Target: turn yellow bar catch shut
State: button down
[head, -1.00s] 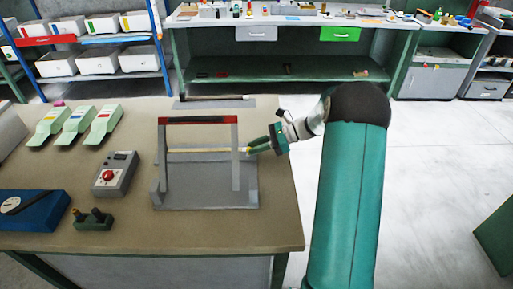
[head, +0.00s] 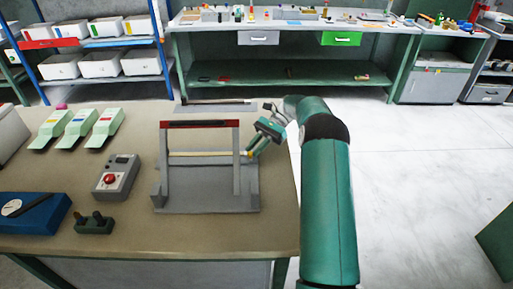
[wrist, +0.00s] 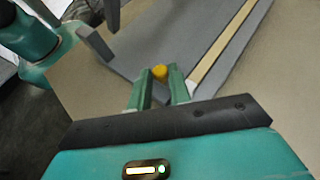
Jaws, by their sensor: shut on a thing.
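A grey press (head: 205,203) stands on the brown bench, with an upright frame topped by a dark red bar (head: 200,124). A pale strip (head: 200,154) runs across the frame, and it also shows in the wrist view (wrist: 222,50). The yellow catch (wrist: 159,72) is a small knob near the end of this strip. My gripper (head: 252,151) is at the right side of the frame, reaching in from the upper right. In the wrist view its green fingers (wrist: 158,86) are closed around the yellow catch, which hides part of it.
A grey control box with a red button (head: 110,179), a small dark green block (head: 94,224) and a blue case (head: 32,212) lie left of the press. Several pale green units (head: 76,124) stand behind them. The bench is clear in front of the press.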

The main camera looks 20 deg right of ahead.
dwell(0.5)
jog(key=c, duration=1.3)
grip_release()
jog(key=shift+a+r, duration=0.1)
jog(key=shift+c, duration=0.2)
